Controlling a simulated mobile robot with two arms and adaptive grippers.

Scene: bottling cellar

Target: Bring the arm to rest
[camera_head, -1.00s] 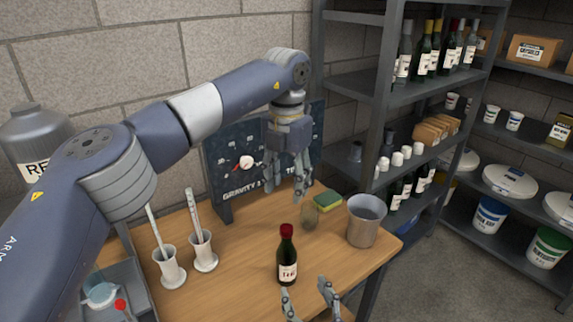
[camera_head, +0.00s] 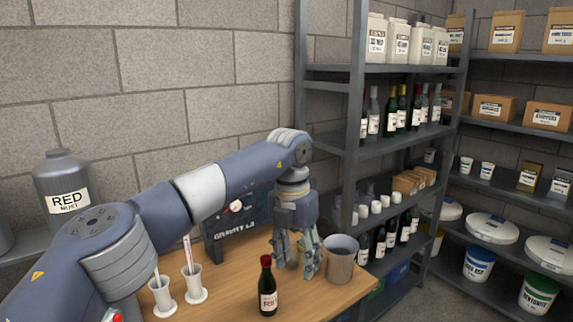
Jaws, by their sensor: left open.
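My left arm (camera_head: 208,190) reaches in from the left over the wooden table (camera_head: 235,262). A dark wine bottle (camera_head: 267,287) with a red cap stands upright in front and to the left of the gripper. My right gripper is not in view.
Two white cylinders with rods, the left one (camera_head: 163,298) and the right one (camera_head: 194,284), stand at the table's left. A dark board (camera_head: 222,243) stands behind. A grey shelf rack (camera_head: 355,110) with bottles rises close behind the cup. Air above the arm is clear.

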